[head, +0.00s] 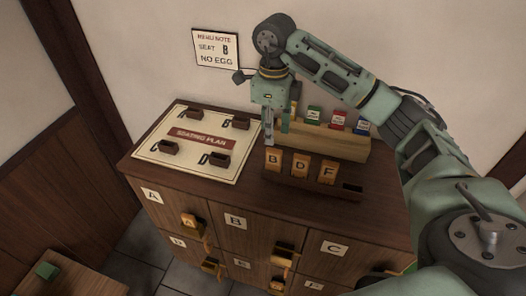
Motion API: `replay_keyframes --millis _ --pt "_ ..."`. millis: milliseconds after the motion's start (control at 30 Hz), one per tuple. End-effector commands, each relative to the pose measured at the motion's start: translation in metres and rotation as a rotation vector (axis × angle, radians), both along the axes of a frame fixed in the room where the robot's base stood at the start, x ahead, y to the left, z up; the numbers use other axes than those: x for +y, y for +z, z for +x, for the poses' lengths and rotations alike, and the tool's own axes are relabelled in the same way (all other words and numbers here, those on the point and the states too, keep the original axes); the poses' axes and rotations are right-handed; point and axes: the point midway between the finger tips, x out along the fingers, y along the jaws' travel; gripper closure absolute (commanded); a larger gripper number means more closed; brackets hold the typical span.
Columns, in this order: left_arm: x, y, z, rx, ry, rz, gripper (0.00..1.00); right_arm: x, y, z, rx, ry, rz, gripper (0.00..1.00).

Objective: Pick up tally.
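Three orange wooden tallies marked B (273,161), D (300,166) and F (328,171) stand in a dark wooden rack (310,186) on top of the cabinet. The rack's right end holds no tally. Another tally, marked A (189,221), sits at the front of the door labelled A. My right gripper (276,139) points down just above and behind tally B, its fingers apart with nothing visible between them. I cannot tell whether it touches the tally. My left gripper is not in view.
A seating plan board (195,176) with small dark holders lies left of the rack. A light wooden stand (330,143) with coloured tags is behind it. The cabinet (240,221) has lettered doors with protruding fittings. A menu note (215,48) hangs on the wall.

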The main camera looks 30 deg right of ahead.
Motion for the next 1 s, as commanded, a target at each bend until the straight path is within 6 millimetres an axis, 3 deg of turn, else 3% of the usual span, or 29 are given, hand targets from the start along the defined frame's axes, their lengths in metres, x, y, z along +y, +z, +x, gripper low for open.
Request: replay_keyframes --millis 100,300,400,467,733,833,1000 --pt "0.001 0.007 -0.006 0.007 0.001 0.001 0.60 0.000 -0.012 -0.001 0.004 0.001 0.000 0.67" --pt "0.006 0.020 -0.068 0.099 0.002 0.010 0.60 0.002 -0.032 -0.003 0.005 0.002 0.001 0.67" --pt "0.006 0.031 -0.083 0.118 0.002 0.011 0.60 0.004 -0.046 -0.004 0.005 0.002 0.003 0.67" --pt "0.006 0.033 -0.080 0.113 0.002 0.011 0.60 0.004 -0.056 -0.003 0.005 0.002 0.003 0.67" --pt "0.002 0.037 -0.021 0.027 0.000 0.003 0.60 0.004 -0.071 -0.002 -0.001 0.002 0.002 0.67" --pt "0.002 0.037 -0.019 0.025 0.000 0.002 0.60 0.004 -0.071 -0.002 -0.001 0.002 0.002 0.67" --pt "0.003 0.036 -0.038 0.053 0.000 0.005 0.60 0.004 -0.071 -0.002 -0.002 0.002 0.003 0.82"
